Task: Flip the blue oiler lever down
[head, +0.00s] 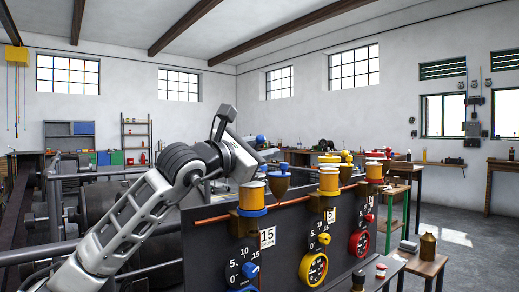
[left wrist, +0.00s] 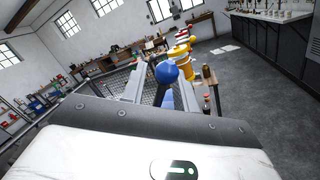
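The blue oiler, an amber cup with a blue band (head: 252,210), stands on the near end of the dark panel. Its lever's blue ball (head: 261,139) shows just beyond my left gripper (head: 268,154). In the left wrist view the blue ball (left wrist: 166,71) sits on a dark stem between the two grey fingers, which stand apart. I cannot tell whether either finger touches it. The lever looks raised; its lower part is hidden. My right gripper is not in view.
A brass cup with a blue knob (head: 279,184) stands right beside the blue oiler. Yellow (head: 328,181) and red (head: 374,171) oilers follow along the copper pipe. Dials with coloured knobs are on the panel's face. A small wooden table (head: 420,265) stands at the right.

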